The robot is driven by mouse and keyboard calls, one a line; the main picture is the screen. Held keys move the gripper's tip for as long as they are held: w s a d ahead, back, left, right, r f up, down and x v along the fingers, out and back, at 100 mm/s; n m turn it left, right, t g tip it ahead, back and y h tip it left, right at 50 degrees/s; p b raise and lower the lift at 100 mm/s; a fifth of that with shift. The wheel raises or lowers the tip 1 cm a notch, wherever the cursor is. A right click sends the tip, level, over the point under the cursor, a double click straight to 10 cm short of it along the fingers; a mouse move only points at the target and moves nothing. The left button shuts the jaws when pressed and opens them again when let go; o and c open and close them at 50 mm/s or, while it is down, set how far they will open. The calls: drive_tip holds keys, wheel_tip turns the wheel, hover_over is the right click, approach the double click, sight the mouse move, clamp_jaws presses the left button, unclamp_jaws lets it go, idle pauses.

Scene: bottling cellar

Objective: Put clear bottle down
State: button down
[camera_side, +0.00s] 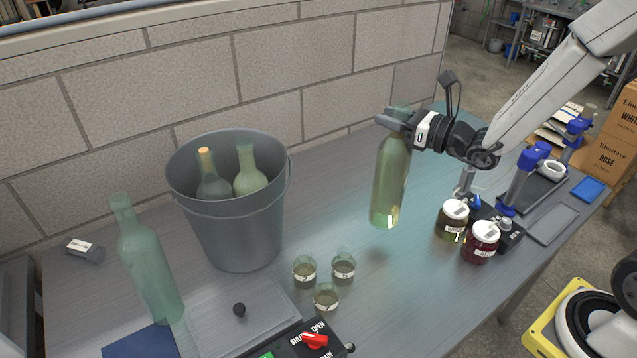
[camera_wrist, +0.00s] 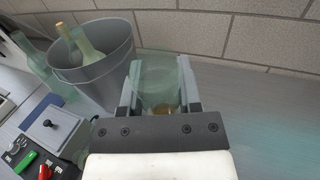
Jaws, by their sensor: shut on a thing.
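The clear bottle (camera_side: 390,185) is greenish glass and hangs nearly upright from my gripper (camera_side: 396,118) in the side view. My gripper is shut on its neck. The bottle's base appears to be above the bench, to the right of the bucket. In the wrist view the bottle (camera_wrist: 160,88) shows between the two fingers of my gripper (camera_wrist: 160,85). Another greenish bottle (camera_side: 147,262) stands on the bench at the left in the side view.
A grey bucket (camera_side: 235,225) holds two bottles. Several small glasses (camera_side: 326,298) stand before it, and two lidded jars (camera_side: 452,222) stand right of the held bottle. A control box (camera_side: 308,341) is at the front. The bench (camera_side: 400,290) is clear below the bottle.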

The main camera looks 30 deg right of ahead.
drive_tip(key=shift+s+d+f+m+t+h, duration=0.2)
drive_tip(key=shift+d+f+m+t+h, duration=0.1)
drive_tip(key=shift+d+f+m+h, duration=0.15)
drive_tip(key=shift+r, duration=0.2)
wheel_tip(320, 180, up, 21)
drive_tip(key=w+a+r+n+g+y, duration=0.3)
drive_tip(key=w+a+n+y, duration=0.15)
drive_tip(key=w+a, duration=0.7)
drive_tip(key=w+a+f+n+g+y, duration=0.3)
drive_tip(key=w+a+g+y, duration=0.15)
drive_tip(key=w+a, duration=0.7)
drive_tip(key=shift+t, duration=0.35)
drive_tip(key=shift+s+a+f, duration=0.25)
drive_tip(key=shift+s+f, duration=0.05)
drive_tip(key=shift+f, duration=0.55)
drive_tip(key=shift+s+a+f, duration=0.3)
drive_tip(key=shift+s+f, duration=0.05)
drive_tip(key=shift+f, duration=0.5)
drive_tip(key=shift+s+a+f, duration=0.25)
drive_tip(key=shift+s+f, duration=0.05)
drive_tip(key=shift+f, duration=3.15)
